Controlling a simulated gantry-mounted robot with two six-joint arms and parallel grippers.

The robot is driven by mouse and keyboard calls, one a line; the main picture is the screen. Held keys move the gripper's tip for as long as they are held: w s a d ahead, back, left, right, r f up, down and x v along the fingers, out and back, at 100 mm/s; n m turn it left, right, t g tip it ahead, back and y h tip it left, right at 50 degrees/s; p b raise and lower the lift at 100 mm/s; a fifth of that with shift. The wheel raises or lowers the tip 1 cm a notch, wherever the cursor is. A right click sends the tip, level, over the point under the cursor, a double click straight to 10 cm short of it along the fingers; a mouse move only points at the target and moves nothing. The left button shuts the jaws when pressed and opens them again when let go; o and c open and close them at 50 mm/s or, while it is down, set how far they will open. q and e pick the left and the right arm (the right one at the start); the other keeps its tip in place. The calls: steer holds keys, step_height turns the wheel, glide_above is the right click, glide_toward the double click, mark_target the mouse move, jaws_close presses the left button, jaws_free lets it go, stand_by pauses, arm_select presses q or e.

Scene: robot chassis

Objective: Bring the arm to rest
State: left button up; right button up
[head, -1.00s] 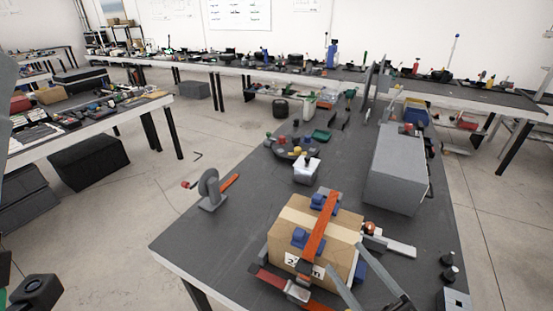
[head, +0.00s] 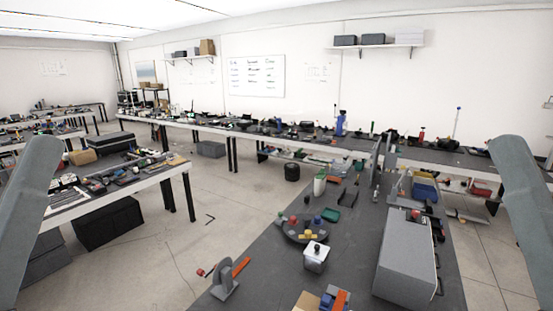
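Grey links of my own arms stand at the left and right edges of the head view. Neither gripper is in the picture, so I cannot see their fingers or whether they hold anything. The cardboard box (head: 308,301) shows only its top corner at the bottom edge, with a blue and orange clamp (head: 335,299) on it. The rest of the box is cut off.
The dark workbench (head: 262,258) runs away from me. On it are a grey tape dispenser (head: 224,281), a white container (head: 315,257), a round tray of coloured parts (head: 294,234) and a large grey case (head: 404,265). Open floor lies to the left.

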step_height(320, 180, up, 25)
steer(key=p, duration=2.1)
step_height(320, 180, down, 47)
steer(key=b, duration=4.7)
step_height(320, 180, up, 47)
steer(key=p, duration=4.7)
steer(key=shift+f, duration=0.2)
